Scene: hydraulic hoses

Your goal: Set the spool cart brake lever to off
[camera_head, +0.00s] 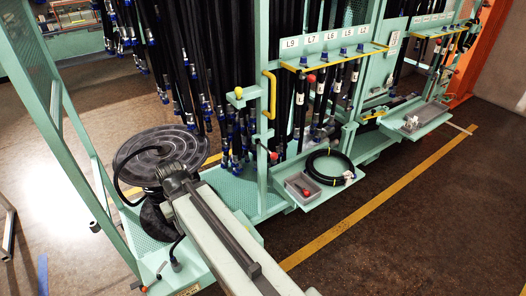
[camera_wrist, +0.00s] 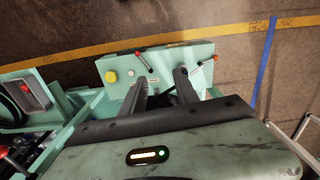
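In the wrist view, a pale green panel (camera_wrist: 165,62) carries a yellow round button (camera_wrist: 111,77) and a small red-tipped lever (camera_wrist: 143,61). Contact with either lever cannot be told. In the head view, a small red-tipped lever (camera_head: 152,278) shows at the cart's lower left edge; my arm hides part of the cart.
Dark hoses (camera_head: 235,85) hang from the rack behind. A side tray holds a grey box (camera_head: 303,187) and a coiled black hose (camera_head: 325,166). Floor beyond the yellow line (camera_head: 370,208) is clear.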

